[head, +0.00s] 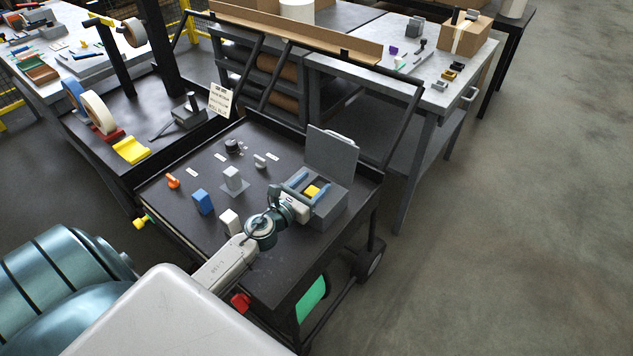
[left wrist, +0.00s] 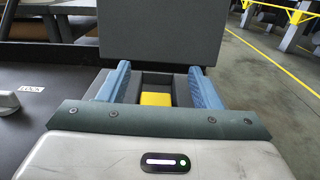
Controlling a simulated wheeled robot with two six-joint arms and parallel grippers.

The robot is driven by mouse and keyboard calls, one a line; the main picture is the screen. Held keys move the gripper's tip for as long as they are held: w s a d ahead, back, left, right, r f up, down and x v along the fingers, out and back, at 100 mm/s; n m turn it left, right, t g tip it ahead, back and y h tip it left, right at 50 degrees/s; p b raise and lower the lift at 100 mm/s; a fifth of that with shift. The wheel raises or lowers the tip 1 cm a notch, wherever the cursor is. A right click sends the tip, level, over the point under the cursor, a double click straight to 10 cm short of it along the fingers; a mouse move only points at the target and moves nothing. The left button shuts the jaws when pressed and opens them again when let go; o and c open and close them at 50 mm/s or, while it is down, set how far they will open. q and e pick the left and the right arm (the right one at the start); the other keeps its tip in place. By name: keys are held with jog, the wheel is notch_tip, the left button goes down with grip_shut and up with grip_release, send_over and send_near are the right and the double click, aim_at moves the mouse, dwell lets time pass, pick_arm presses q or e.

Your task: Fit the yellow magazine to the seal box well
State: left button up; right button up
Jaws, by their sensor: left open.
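The seal box (head: 333,210) is a grey box with its lid (head: 331,155) raised, at the right of the dark cart top. The yellow magazine (head: 313,190) sits in the well in the top of the box; only its upper part shows. It also shows in the left wrist view (left wrist: 156,99), inside the dark opening. My left gripper (head: 308,185) is over the box, open, with its blue fingers to either side of the magazine and a gap to each. How deep the magazine sits is hidden. My right gripper is not in view.
A blue block (head: 203,202), a white block (head: 230,221) and a grey block (head: 233,179) stand left of the box. An orange switch (head: 173,181) and a black knob (head: 233,146) are farther left and back. The raised lid stands behind my gripper.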

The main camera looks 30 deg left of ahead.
pick_arm(q)
jog(key=s+b, duration=0.1)
jog(key=s, duration=0.1)
jog(key=s+b, duration=0.1)
jog(key=s, duration=0.2)
jog(key=s+b, duration=0.1)
jog(key=s, duration=0.1)
jog(key=shift+s+a+f, duration=0.2)
jog(key=shift+a, duration=0.15)
jog(key=shift+s+r+b, duration=0.15)
jog(key=shift+s+b, duration=0.3)
jog(key=shift+s, duration=0.05)
jog(key=shift+s+r, duration=0.1)
